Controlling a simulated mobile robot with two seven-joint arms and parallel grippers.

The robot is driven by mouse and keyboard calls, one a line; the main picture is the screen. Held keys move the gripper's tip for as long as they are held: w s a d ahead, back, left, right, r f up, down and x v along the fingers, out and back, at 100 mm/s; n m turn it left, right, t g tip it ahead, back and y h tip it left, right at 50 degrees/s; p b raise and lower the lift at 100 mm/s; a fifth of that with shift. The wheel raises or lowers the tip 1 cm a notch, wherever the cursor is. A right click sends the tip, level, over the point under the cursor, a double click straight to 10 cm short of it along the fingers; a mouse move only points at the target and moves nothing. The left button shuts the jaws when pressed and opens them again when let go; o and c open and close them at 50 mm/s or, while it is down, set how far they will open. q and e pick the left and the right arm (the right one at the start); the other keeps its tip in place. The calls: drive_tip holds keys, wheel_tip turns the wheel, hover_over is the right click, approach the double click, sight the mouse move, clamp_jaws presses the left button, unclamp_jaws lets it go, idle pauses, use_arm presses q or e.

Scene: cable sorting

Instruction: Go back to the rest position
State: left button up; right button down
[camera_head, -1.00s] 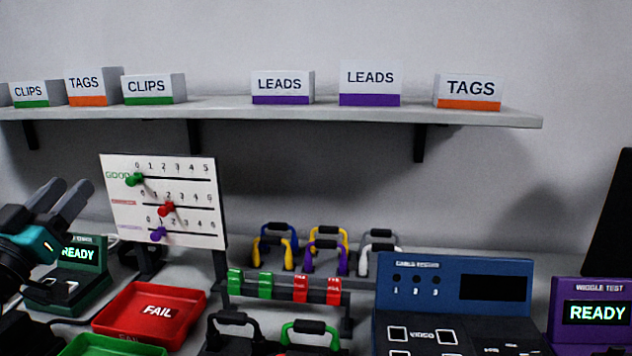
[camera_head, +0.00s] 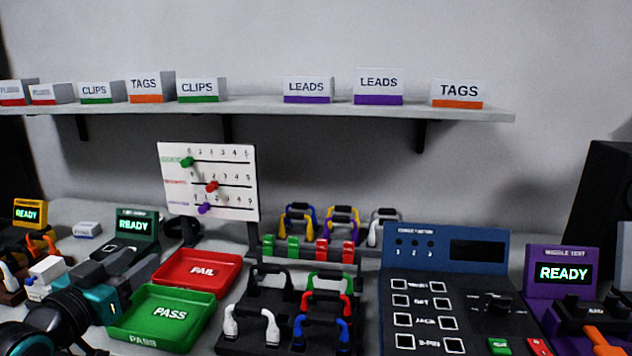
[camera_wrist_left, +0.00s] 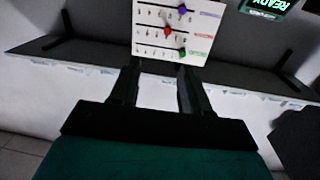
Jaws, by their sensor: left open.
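My left gripper (camera_head: 128,262) is open and empty at the lower left of the head view, beside the green PASS tray (camera_head: 163,312) and in front of the green-cased tester (camera_head: 137,225). In the left wrist view its two fingers (camera_wrist_left: 155,85) stand apart with nothing between them, pointing towards the white score board (camera_wrist_left: 150,45). My right gripper shows in neither view.
A red FAIL tray (camera_head: 197,270) lies behind the PASS tray. A black rack (camera_head: 262,290) with several cables stands in the middle. A blue cable tester (camera_head: 445,262) and a purple wiggle tester (camera_head: 560,270) stand right. A shelf (camera_head: 300,108) with labelled boxes spans the wall.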

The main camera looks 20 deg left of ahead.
use_arm(q)
drive_tip(key=d+f+g, duration=0.1)
drive_tip(key=d+f, duration=0.1)
drive_tip(key=f, duration=0.1)
drive_tip(key=s+d+f+g, duration=0.1)
drive_tip(key=d+f, duration=0.1)
drive_tip(key=f, duration=0.2)
drive_tip(key=s+d+f+g+h, duration=0.1)
drive_tip(key=d+f+g, duration=0.1)
drive_tip(key=d+f, duration=0.1)
drive_tip(key=shift+s+f+m, duration=0.15)
drive_tip(key=shift+m, duration=0.25)
drive_tip(key=s+d+f+m+g, duration=0.1)
drive_tip(key=s+d+f+g, duration=0.45)
drive_tip(key=s+d, duration=0.3)
drive_tip(key=s+d+f+g, duration=0.5)
drive_tip(key=s+d+f, duration=0.15)
drive_tip(key=s, duration=0.25)
drive_tip(key=w+d+f+t+h, duration=0.1)
drive_tip(key=w+d+f+t, duration=0.1)
drive_tip(key=w+f+t, duration=0.5)
drive_tip(key=shift+w+d+f+m+h+p, duration=0.3)
drive_tip(key=shift+d+f+p, duration=0.1)
drive_tip(key=shift+f, duration=0.2)
drive_tip(key=shift+t, duration=0.25)
